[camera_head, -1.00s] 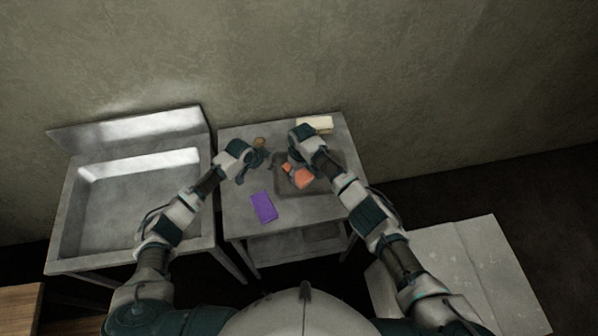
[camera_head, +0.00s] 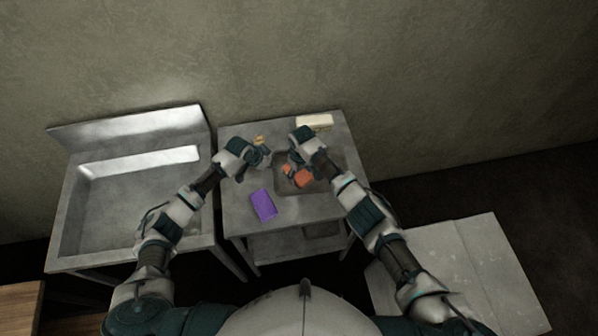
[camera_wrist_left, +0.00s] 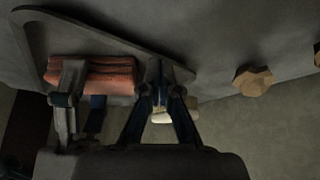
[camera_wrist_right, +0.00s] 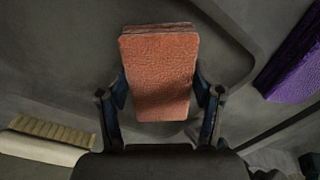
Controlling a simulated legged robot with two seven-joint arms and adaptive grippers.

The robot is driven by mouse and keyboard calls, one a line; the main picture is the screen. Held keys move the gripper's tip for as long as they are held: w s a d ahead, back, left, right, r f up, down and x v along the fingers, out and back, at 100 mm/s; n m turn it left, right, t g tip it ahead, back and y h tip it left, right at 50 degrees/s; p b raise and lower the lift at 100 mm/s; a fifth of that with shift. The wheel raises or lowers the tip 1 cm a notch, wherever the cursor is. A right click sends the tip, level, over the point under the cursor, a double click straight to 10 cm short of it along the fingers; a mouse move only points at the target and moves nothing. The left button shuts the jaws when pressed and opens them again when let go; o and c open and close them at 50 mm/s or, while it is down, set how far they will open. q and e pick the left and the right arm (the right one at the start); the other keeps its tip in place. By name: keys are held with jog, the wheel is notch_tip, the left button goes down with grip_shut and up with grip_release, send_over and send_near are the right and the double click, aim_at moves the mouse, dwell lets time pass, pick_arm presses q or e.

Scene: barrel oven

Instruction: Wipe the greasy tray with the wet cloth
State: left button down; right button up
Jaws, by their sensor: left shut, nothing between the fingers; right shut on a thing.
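The dark tray (camera_head: 324,186) lies on the small metal table. An orange folded cloth (camera_head: 296,176) is over the tray; in the right wrist view the cloth (camera_wrist_right: 160,75) sits between the fingers. My right gripper (camera_head: 299,168) is shut on this cloth. My left gripper (camera_head: 264,158) is shut and empty beside the tray's left edge. In the left wrist view its fingertips (camera_wrist_left: 158,72) are together near the tray's rim (camera_wrist_left: 105,35), with the cloth (camera_wrist_left: 95,74) to the left. Whether the cloth presses on the tray is hard to tell.
A purple folded cloth (camera_head: 264,205) lies at the table's front left. A pale brush-like block (camera_head: 315,122) is at the back, and a small tan object (camera_head: 259,140) is behind my left gripper. A metal sink (camera_head: 130,205) stands to the left.

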aim_at(301, 181)
jog(key=shift+s+d, duration=0.2)
jog(key=shift+s, duration=0.65)
jog(key=shift+s+d, duration=0.15)
jog(key=shift+s, duration=0.65)
jog(key=shift+f, duration=0.1)
pick_arm(q)
jog(key=shift+s, duration=0.1)
pick_arm(e)
jog(key=shift+w+a+f, duration=0.1)
jog(key=shift+w+a, duration=0.05)
jog(key=shift+w, duration=0.7)
jog(key=shift+w+a, duration=0.15)
jog(key=shift+w, duration=0.7)
jog(key=shift+w+r, duration=0.1)
jog(key=shift+r, duration=2.95)
